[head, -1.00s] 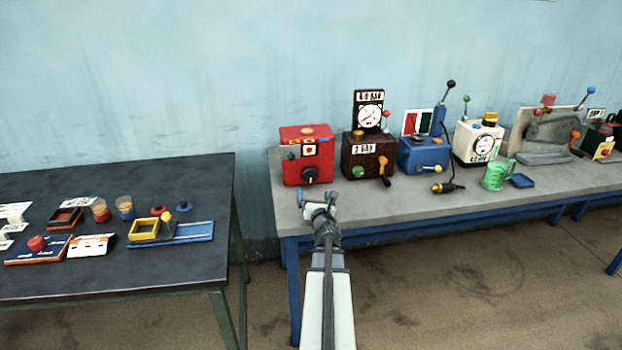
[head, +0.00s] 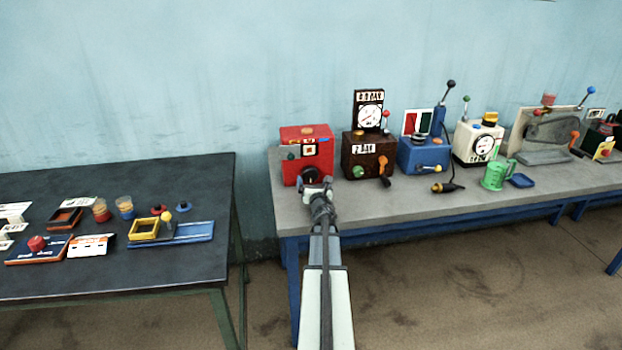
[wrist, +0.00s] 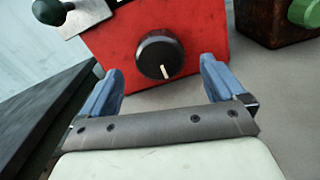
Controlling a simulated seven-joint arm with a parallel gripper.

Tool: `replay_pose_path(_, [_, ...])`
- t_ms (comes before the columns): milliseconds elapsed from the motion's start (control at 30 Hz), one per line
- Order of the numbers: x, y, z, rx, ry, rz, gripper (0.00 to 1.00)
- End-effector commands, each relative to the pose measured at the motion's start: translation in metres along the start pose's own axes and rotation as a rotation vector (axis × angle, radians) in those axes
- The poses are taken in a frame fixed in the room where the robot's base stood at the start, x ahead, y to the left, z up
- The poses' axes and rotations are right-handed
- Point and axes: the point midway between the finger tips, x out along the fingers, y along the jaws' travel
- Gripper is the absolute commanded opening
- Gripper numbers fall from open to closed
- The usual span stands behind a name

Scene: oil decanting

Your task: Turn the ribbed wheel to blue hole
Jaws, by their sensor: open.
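A black round wheel (wrist: 160,57) with a white pointer line sits on the front of the red box (head: 293,172). In the wrist view the pointer points down, slightly right; the ribs are too small to make out. My gripper (head: 316,184) is in front of the red box's lower front. In the wrist view its blue fingers (wrist: 160,76) are open, one to each side of the wheel and nearer to the camera. Nothing is between them in hold. In the head view my gripper hides the wheel. I cannot make out a blue hole.
A metal plate with a dark green knob (wrist: 49,11) juts at the red box's upper left. A brown box (head: 368,160) with a green knob and orange handle stands close on the right. The grey bench top (head: 400,201) in front is clear near my gripper.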

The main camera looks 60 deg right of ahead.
Motion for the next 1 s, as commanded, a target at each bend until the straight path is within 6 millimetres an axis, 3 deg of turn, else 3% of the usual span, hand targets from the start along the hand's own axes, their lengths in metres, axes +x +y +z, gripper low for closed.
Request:
replay_pose_path(33, [0.013, -0.001, 0.000, 0.000, 0.000, 0.001, 0.96])
replay_pose_path(200, [0.034, -0.001, 0.000, 0.001, 0.000, 0.000, 0.96])
replay_pose_path(600, [0.039, 0.000, 0.000, 0.000, 0.000, 0.000, 0.95])
replay_pose_path(1000, [0.039, 0.000, 0.000, 0.000, 0.000, 0.000, 0.57])
